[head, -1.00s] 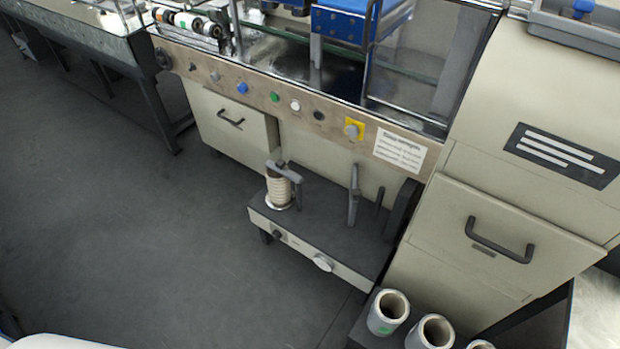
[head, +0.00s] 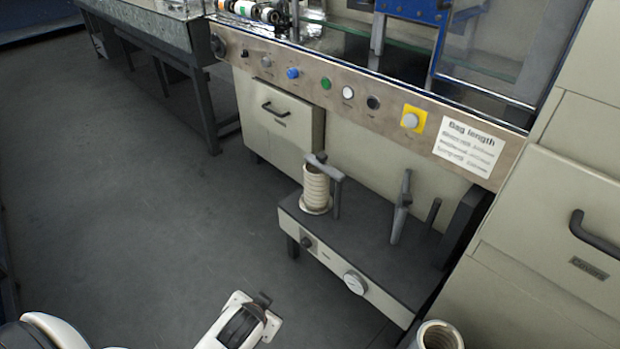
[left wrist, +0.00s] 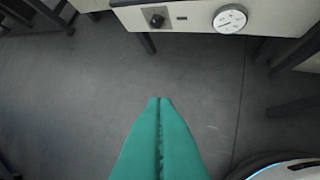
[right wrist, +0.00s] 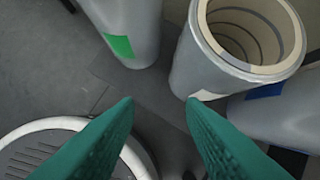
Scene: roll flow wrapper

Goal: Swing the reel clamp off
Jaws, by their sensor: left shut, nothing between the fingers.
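The reel clamp (head: 327,168) is a dark bar lying across the top of a ribbed cream reel (head: 316,192), with a post beside the reel. The reel stands upright at the left end of the low dark shelf (head: 365,245). My left gripper (left wrist: 160,100) has its teal fingers pressed together and empty, over the floor in front of the shelf. In the head view my left wrist is at the bottom, below and left of the clamp and well apart from it. My right gripper (right wrist: 160,102) is open and empty above grey rolls (right wrist: 235,45).
The shelf front carries a knob (head: 306,243) and a round dial (head: 355,283). A dark upright lever (head: 401,208) and a short post (head: 432,214) stand farther right on the shelf. A button panel (head: 340,92) runs above. The floor (head: 130,220) at left is clear.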

